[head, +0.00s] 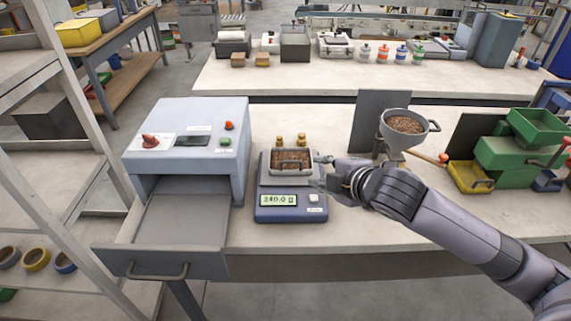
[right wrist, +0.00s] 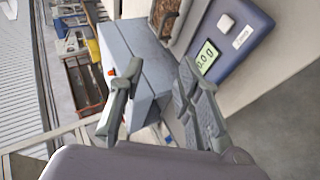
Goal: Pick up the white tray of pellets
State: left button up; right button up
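The pale tray of brown pellets (head: 291,174) sits on the pan of a blue weighing scale (head: 290,214), whose display reads about 240.0 g. My right gripper (head: 323,171) is just right of the tray, its fingers beside the tray's right end. In the right wrist view the gripper (right wrist: 157,74) has its two fingers spread apart, with nothing held between them. Part of the tray (right wrist: 178,40) shows at the top edge there, outside the fingers. Whether a finger touches the tray is unclear. My left gripper is not in view.
A grey machine (head: 190,135) with an open drawer (head: 165,262) stands left of the scale. A funnel (head: 397,141) of pellets and a green machine (head: 515,155) stand right.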

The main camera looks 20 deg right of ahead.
jog(key=p, duration=0.2)
send_near(288, 162)
jog(key=x, duration=0.3)
jog(key=p+x, duration=0.1)
jog(key=x, duration=0.3)
jog(key=shift+w+f, duration=0.4)
jog(key=shift+w, duration=0.1)
jog(key=shift+c, duration=0.2)
grip_shut()
